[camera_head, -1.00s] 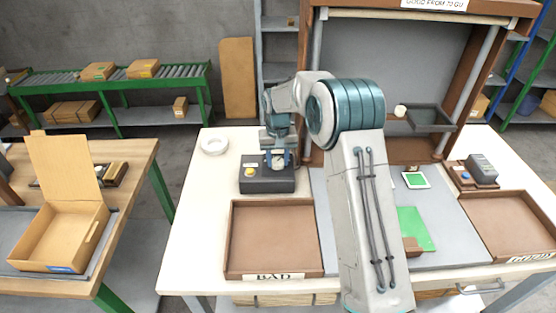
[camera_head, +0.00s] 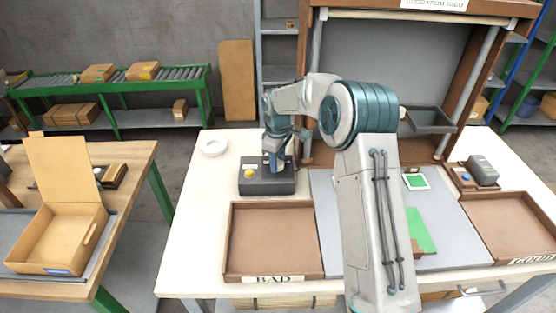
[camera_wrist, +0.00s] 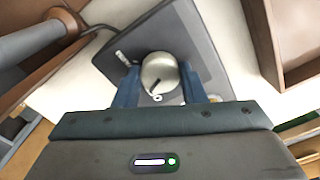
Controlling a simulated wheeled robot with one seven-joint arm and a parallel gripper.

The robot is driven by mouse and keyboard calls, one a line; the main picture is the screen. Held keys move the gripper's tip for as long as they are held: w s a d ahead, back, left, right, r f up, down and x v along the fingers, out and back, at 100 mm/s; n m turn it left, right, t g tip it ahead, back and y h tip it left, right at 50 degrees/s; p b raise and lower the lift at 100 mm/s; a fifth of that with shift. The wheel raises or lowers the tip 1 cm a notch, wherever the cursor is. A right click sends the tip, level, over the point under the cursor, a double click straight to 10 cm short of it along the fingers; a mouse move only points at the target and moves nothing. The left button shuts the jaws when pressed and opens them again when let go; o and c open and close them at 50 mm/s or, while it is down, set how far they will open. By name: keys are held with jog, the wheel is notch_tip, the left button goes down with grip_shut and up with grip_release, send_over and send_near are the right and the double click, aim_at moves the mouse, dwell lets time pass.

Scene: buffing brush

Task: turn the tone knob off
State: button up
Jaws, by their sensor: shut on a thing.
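The tone knob (camera_wrist: 159,72) is a round silver knob on a dark control box (camera_head: 258,187). In the wrist view it sits between the two blue fingers of my gripper (camera_wrist: 160,84), which are shut on its sides. A dark pointer line on the knob runs toward the lower left, near a white "0" mark on the box. In the head view my gripper (camera_head: 274,164) reaches down onto the right part of the box and hides the knob. A yellow button (camera_head: 249,173) shows on the box's left part.
A brown tray labelled BAD (camera_head: 272,240) lies in front of the box. A grey mat with a green board (camera_head: 421,232) lies to the right, partly behind my arm. The table's left side is clear.

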jog(key=n, duration=0.5)
jog(key=shift+w+r, duration=0.15)
jog(key=shift+n, duration=0.3)
dwell(0.3)
jog(key=o, duration=1)
notch_tip(320, 180, up, 14)
jog(key=shift+b, duration=0.35)
